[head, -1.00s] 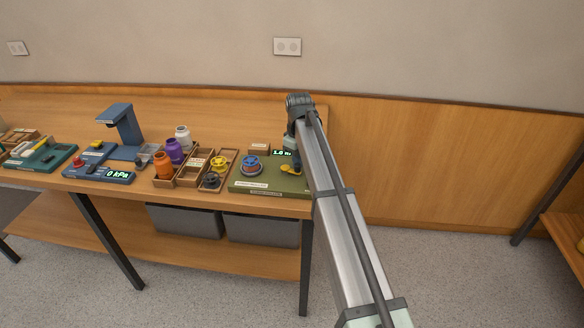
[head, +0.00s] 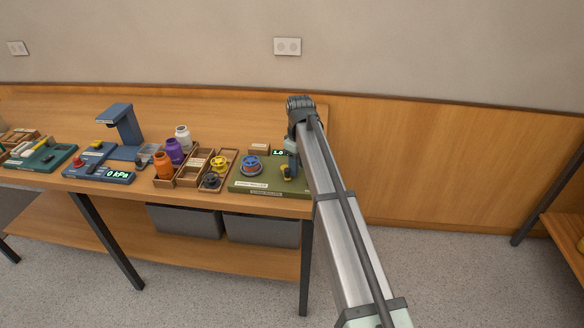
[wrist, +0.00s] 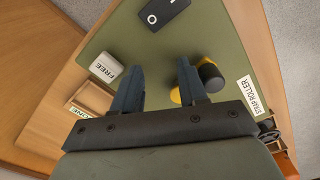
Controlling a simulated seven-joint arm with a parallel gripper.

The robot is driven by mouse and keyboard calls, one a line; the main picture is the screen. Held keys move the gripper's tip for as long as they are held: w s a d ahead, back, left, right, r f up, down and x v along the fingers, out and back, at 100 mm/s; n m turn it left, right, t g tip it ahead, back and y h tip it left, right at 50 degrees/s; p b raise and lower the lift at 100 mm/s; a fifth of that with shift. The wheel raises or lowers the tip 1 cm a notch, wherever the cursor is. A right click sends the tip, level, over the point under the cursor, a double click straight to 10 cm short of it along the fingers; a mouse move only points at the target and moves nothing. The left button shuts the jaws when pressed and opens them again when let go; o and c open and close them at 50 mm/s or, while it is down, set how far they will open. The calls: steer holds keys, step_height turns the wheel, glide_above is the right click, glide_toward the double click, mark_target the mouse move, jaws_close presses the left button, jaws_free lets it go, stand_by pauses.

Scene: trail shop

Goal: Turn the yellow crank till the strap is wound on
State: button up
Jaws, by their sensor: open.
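That finger hides part of the crank. My gripper (wrist: 158,82) is open, with bare green board showing between its fingers. I cannot make out the strap clearly.
The green board (wrist: 135,45) bears a black switch (wrist: 165,12), a white block marked FREE (wrist: 106,67) and a STRAP ROLLER label (wrist: 260,95). A small wooden box (wrist: 90,97) is left of my gripper.

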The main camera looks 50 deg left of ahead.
steer(key=shift+r, duration=0.15)
steer(key=shift+r, duration=3.35)
